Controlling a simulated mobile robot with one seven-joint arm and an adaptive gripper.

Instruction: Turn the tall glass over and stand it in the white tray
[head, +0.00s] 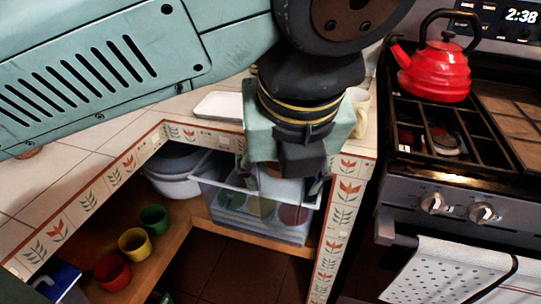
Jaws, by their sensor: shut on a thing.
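The white tray (219,106) lies flat on the tiled counter, behind and left of my gripper, and is partly covered by my arm. My gripper (286,188) points down at the counter's inner corner, in front of the tray and over the clear bin. It is shut on what appears to be the tall glass. The glass is hardly visible: it is see-through, mostly hidden by the gripper, and blends with the bin behind it. I cannot tell which way up it is.
A clear bin (222,212) with several cups stands on the lower shelf, beside a grey pot (172,180). Green (153,218), yellow (134,243) and red (112,271) cups stand left. A pale mug (359,110) and the stove with a red kettle (436,72) are right.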

